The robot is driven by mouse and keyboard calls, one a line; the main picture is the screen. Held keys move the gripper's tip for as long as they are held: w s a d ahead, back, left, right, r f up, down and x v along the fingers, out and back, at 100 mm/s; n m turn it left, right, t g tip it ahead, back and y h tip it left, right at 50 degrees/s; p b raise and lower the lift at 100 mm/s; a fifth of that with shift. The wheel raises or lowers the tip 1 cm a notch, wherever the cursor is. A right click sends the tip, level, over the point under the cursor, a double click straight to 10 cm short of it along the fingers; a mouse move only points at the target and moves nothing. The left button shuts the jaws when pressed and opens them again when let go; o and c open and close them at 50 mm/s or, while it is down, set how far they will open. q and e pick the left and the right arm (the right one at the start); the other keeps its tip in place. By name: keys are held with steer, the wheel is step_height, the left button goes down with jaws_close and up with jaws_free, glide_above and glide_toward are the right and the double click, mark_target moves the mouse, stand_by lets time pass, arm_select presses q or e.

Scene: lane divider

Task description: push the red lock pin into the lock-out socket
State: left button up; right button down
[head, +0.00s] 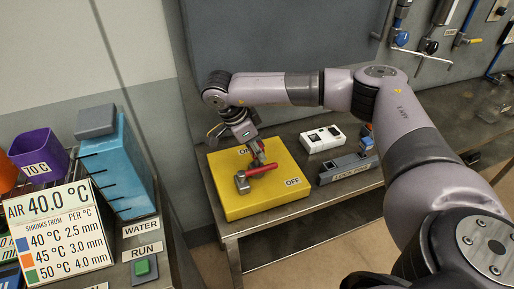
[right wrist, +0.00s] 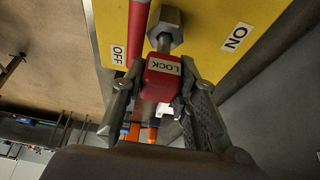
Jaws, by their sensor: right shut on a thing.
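The red lock pin (right wrist: 162,79), a red block marked LOCK, sits between the fingers of my right gripper (right wrist: 154,88), which is shut on it. In the right wrist view a grey hexagonal metal piece (right wrist: 165,38) lies just beyond the block. I cannot tell whether it belongs to the pin or the lock-out socket, or whether the pin is seated. In the head view my right gripper (head: 258,161) is over the yellow box (head: 237,207), close to a red bar (head: 262,169) and a grey metal fitting (head: 242,182). My left gripper is out of view.
The yellow box has ON and OFF labels and stands on a metal bench (head: 226,230). A white outlet block (head: 322,139) and a grey labelled case (head: 347,168) stand to its right. A signboard (head: 58,231) and a blue container (head: 118,170) are at the left.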

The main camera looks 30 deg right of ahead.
steer(key=shift+f+b, duration=0.3)
steer(key=shift+f, duration=0.15)
steer(key=c, duration=1.2)
jaws_free()
steer(key=shift+r, duration=0.1)
steer(key=v, duration=1.2)
steer(key=shift+a, duration=0.1)
